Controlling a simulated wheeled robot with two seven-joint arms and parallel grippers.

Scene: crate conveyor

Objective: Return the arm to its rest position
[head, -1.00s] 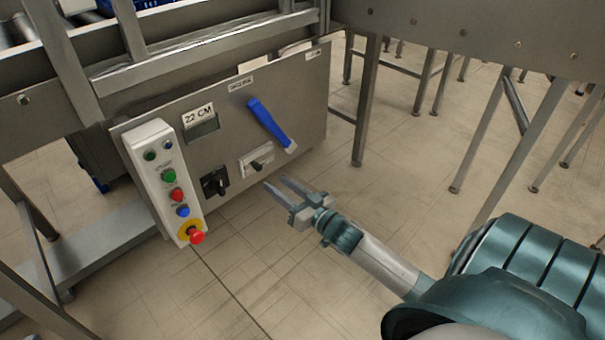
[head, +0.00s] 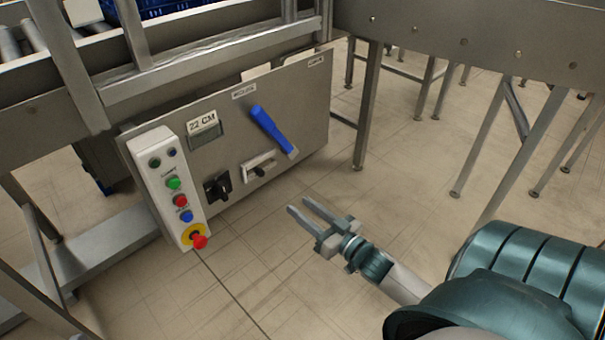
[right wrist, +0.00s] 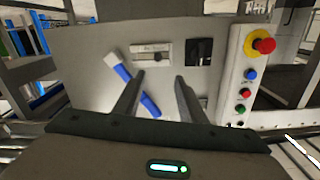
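My right gripper (head: 306,209) is open and empty. It is in free air in front of the control panel (head: 300,112), apart from it, to the lower right of the panel's switches in the head view. In the right wrist view the two fingers of my right gripper (right wrist: 158,76) stand apart with nothing between them, and the panel (right wrist: 88,62) lies beyond. My right arm comes in from the lower right in the head view. My left gripper is not in view.
The panel carries a blue lever (head: 271,130), a small slide switch (head: 259,166), a black rotary switch (head: 217,186) and a "22 CM" display (head: 207,134). A white button box (head: 167,186) has a red emergency stop (head: 199,241). Steel conveyor legs (head: 367,105) stand behind; the floor between is clear.

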